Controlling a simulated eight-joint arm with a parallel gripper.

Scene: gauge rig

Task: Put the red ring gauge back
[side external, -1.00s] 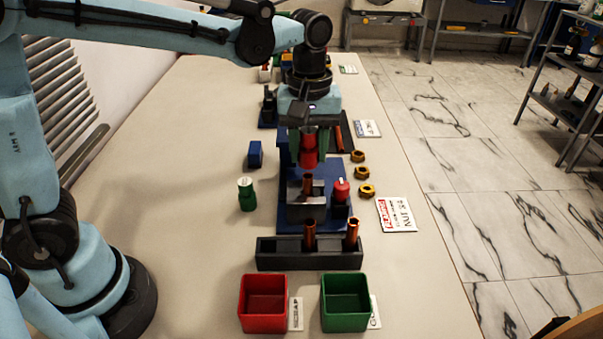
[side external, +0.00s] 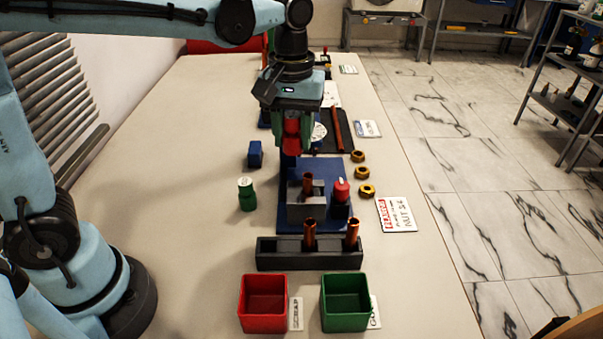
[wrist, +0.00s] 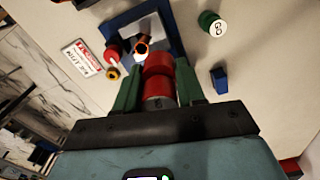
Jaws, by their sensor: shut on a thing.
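The red ring gauge (side external: 291,128) is held between the green fingers of my gripper (side external: 291,135), above the table behind the blue fixture. It also shows in the wrist view as a red, waisted cylinder (wrist: 157,72) between the fingers. A green ring gauge (side external: 246,194) with a pale top stands on the table to the left of the fixture. Its top reads "GO" in the wrist view (wrist: 212,25). The blue fixture base (side external: 335,219) carries a dark block (side external: 305,208) with a copper tube (side external: 307,181) upright in it.
A red-capped thing (side external: 341,188) stands at the fixture's right. A dark rack (side external: 280,260) holds two copper tubes. Red (side external: 263,302) and green (side external: 346,302) bins stand in front. A blue block (side external: 255,154) is to the left; brass nuts (side external: 361,173) are to the right. The left table area is clear.

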